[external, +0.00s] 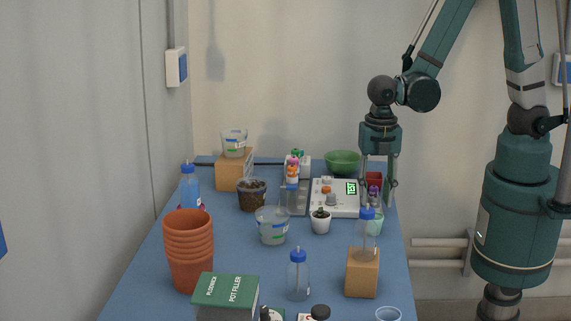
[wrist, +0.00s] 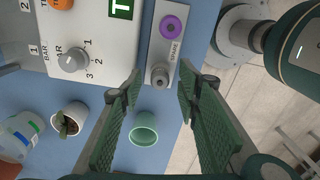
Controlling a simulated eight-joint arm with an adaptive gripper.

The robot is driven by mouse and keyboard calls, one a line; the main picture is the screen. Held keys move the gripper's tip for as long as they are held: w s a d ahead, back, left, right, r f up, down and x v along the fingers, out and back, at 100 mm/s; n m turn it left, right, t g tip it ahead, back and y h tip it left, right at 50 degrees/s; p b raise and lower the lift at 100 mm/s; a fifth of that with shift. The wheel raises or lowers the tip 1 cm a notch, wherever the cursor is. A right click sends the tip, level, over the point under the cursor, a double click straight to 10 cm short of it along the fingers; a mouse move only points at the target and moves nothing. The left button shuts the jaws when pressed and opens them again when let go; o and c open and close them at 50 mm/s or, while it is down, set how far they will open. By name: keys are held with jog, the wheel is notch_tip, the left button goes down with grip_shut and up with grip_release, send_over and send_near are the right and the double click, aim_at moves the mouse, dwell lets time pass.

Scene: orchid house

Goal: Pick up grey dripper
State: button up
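The grey dripper (wrist: 160,77) is a small round grey piece with a darker centre. It stands at the near end of a grey strip (wrist: 159,48) marked SPARE, with a purple ring-shaped piece (wrist: 172,26) at the strip's other end. My gripper (wrist: 160,73) is open and empty, pointing down, with its two green fingers to the left and right of the dripper in the wrist view. In the external view my gripper (external: 376,188) hangs over the right side of the blue table, by the purple piece (external: 374,191). I cannot clearly make out the grey dripper there.
A white control box (external: 335,197) with a dial stands left of the strip. A bottle (external: 366,235) on a wooden block (external: 362,273) stands in front. The table's right edge is close.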

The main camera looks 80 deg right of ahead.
aim_at(377, 198)
jog(key=shift+c, duration=0.3)
jog(key=c, duration=0.7)
jog(key=shift+r, duration=0.1)
jog(key=shift+r+p, duration=1)
jog(key=shift+r, duration=3.9)
